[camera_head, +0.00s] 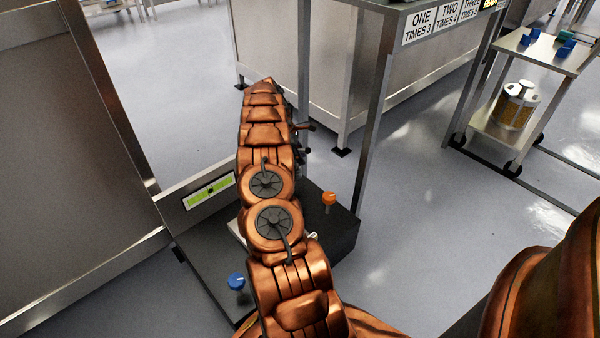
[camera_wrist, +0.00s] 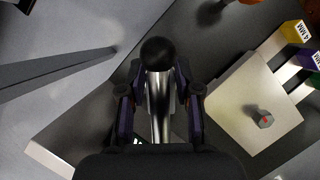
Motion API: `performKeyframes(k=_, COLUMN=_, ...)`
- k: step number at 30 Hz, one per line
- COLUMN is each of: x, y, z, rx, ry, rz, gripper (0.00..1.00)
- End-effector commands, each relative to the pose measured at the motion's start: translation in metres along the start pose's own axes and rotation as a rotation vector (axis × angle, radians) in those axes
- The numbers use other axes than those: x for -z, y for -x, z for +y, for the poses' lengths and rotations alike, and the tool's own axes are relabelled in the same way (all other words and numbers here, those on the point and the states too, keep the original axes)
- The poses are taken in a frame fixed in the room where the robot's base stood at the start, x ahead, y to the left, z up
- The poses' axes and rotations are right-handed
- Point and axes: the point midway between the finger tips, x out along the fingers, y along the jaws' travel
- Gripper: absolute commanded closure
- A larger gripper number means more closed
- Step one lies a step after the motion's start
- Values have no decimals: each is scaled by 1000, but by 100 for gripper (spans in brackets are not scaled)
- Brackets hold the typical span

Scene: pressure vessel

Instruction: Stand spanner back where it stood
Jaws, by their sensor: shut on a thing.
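In the wrist view my gripper (camera_wrist: 158,95) is shut on a bright metal shaft with a round black knob at its end, which I take to be the spanner (camera_wrist: 158,55). The shaft runs between the two fingers; its lower part is hidden by the gripper body. A dark platform (camera_wrist: 235,55) lies below. On it is a pale plate (camera_wrist: 232,100) with a small hex-shaped piece with a red dot (camera_wrist: 265,121). The spanner's standing place cannot be made out. In the head view my arm hides most of the platform (camera_head: 345,222).
Yellow, purple and green tags (camera_wrist: 294,33) edge the plate. The platform carries an orange knob (camera_head: 329,198) and a blue knob (camera_head: 237,281). A panel with a green-yellow label (camera_head: 209,192) stands behind it. A table leg (camera_head: 376,115) rises nearby; a cart (camera_head: 545,55) stands right.

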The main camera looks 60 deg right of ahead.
Motion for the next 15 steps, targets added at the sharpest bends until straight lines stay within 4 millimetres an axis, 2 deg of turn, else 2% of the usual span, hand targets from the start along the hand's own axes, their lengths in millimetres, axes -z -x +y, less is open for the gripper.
performKeyframes(k=1, x=4, y=-10, z=0, rx=0, ry=0, rz=-1, gripper=100)
performKeyframes(k=3, x=7, y=-17, z=0, rx=-1, ry=0, rz=-1, gripper=100)
performKeyframes(k=8, x=9, y=-25, z=1, rx=-1, ry=-3, rz=0, gripper=100)
performKeyframes(k=15, x=18, y=-52, z=1, rx=1, ry=-6, rz=0, gripper=100)
